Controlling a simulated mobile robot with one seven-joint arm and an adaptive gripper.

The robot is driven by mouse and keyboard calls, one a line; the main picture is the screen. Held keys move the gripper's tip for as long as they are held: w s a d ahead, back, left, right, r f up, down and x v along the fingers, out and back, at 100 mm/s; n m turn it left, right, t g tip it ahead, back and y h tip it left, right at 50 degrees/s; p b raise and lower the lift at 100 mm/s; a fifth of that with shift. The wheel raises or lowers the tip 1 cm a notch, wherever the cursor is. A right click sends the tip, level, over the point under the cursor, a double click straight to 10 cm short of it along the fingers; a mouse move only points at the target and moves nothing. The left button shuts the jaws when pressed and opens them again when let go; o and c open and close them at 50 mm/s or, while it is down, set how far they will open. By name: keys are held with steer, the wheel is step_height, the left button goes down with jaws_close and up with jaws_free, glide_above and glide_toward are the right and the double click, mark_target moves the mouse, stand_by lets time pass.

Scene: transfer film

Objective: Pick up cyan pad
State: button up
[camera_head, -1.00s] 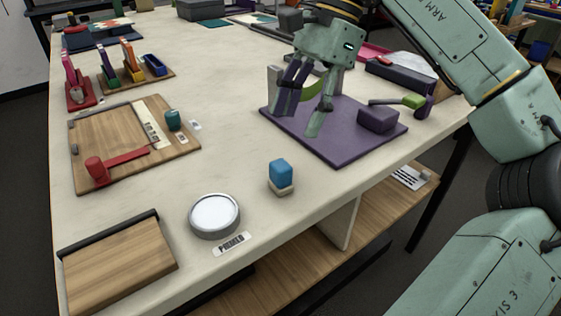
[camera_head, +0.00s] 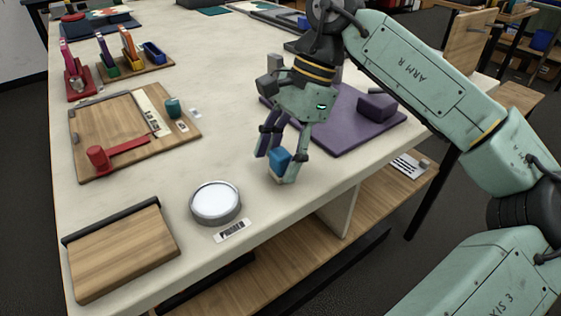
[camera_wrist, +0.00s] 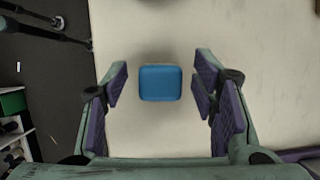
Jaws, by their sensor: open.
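The cyan pad (camera_head: 278,158) shows as a small blue block with rounded edges. It sits on a cream base near the table's front edge in the head view. My gripper (camera_head: 280,167) is lowered around it, with fingers on either side. In the wrist view, the pad (camera_wrist: 160,82) lies between the open fingers of my gripper (camera_wrist: 160,88), with a visible gap on both sides. The fingers partly hide the pad and its base in the head view.
A round white-topped disc (camera_head: 216,200) and a label (camera_head: 230,231) lie to the left of the pad. A purple mat (camera_head: 335,135) with a purple block (camera_head: 378,106) is behind right. A wooden board (camera_head: 90,128) with a red-handled tool is at the left. Bare table surrounds the pad.

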mark_target(277, 159)
steer(key=shift+c, duration=0.3)
steer(key=c, duration=1.2)
steer(key=shift+r, duration=0.1)
steer(key=shift+r, duration=0.45)
steer(key=shift+s+d+r+b, duration=0.1)
steer(key=shift+s+r+b, duration=0.25)
steer(key=shift+r, duration=0.25)
steer(key=shift+s+d+r+b, duration=0.1)
steer(key=shift+s+r+b, duration=0.15)
steer(key=shift+r+b, duration=0.25)
steer(key=s+d+b, duration=0.1)
steer(key=s, duration=0.3)
steer(key=s+d+r, duration=0.1)
steer(key=s, duration=0.4)
steer(key=s+d+b, duration=0.1)
steer(key=s, duration=0.4)
steer(key=shift+s+r+b, duration=0.25)
steer(key=shift+r+b, duration=0.05)
steer(key=shift+r, duration=0.05)
steer(key=o, duration=0.7)
steer(key=c, duration=0.6)
